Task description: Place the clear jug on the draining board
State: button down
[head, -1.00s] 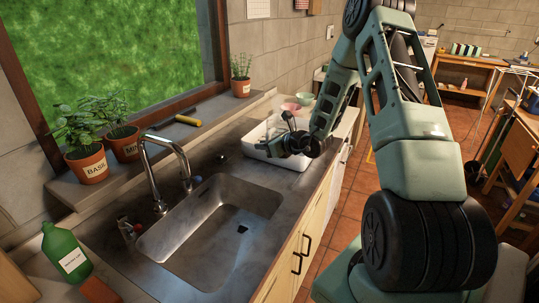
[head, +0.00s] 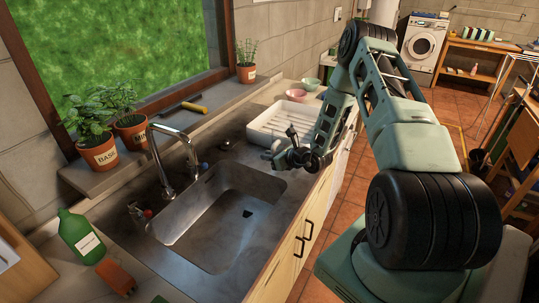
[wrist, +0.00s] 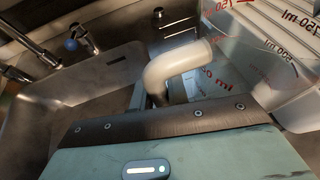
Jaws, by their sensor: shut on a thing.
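The clear jug (wrist: 222,78) shows in the wrist view as see-through walls with red and dark "ml" print. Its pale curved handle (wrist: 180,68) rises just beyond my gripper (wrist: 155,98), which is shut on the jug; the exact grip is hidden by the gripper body. In the head view my gripper (head: 272,154) is over the counter between the sink and the draining board, and the jug is hard to make out there. The draining board (head: 262,134) is a white ridged tray, empty where visible. Its pale ridges (wrist: 284,22) show behind the jug in the wrist view.
The steel sink (head: 215,228) and tap (head: 160,165) lie left of my gripper. Pink (head: 297,96) and green (head: 311,84) bowls stand behind the draining board. Potted herbs (head: 100,152) line the sill. A green bottle (head: 80,238) stands at the near left.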

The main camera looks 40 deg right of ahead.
jog(key=shift+f, duration=0.1)
jog(key=c, duration=1.4)
grip_release()
jog(key=shift+o, duration=0.2)
